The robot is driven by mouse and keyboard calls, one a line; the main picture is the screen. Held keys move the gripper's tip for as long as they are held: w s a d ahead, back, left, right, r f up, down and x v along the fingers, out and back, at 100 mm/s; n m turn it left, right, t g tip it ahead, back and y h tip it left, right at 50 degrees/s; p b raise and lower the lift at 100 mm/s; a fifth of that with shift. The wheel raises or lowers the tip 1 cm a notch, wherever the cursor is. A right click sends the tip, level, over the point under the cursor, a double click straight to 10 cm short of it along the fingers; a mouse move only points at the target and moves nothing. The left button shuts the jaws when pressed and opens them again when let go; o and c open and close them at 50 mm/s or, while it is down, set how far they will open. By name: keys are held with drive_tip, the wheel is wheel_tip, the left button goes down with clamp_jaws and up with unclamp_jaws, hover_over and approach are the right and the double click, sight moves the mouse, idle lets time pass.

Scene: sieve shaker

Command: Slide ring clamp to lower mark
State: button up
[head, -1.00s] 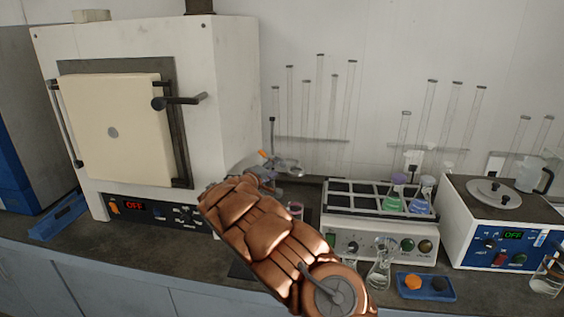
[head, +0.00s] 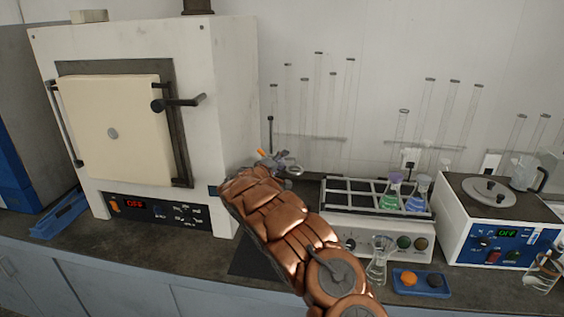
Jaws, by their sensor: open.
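A thin dark upright rod (head: 270,132) stands between the furnace and the rack of flasks. The ring clamp (head: 291,169), grey metal with a loop to the right, is at the rod's lower part. An orange piece (head: 261,153) shows at its left. My gripper (head: 270,163) is at the far end of my copper-coloured arm, right by the clamp, and only small grey parts of it show. It is open; whether its fingers touch the clamp cannot be told. My arm hides the stand's base and the lower rod. I cannot make out any mark on the rod.
A white furnace (head: 235,100) with a protruding door handle (head: 180,102) stands close on the left. On the right are a white device with a rack (head: 340,225), flasks, a blue tray (head: 421,284) and a lidded bath (head: 460,225). Glass tubes stand behind.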

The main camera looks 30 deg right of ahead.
clamp_jaws()
idle(0.4)
wheel_tip(320, 180, down, 11)
drive_tip(key=b, duration=1.5)
drive_tip(key=shift+r+b, duration=0.15)
drive_tip(key=shift+b, duration=0.15)
unclamp_jaws()
drive_tip(key=shift+a, duration=0.1)
drive_tip(key=v, duration=1.2)
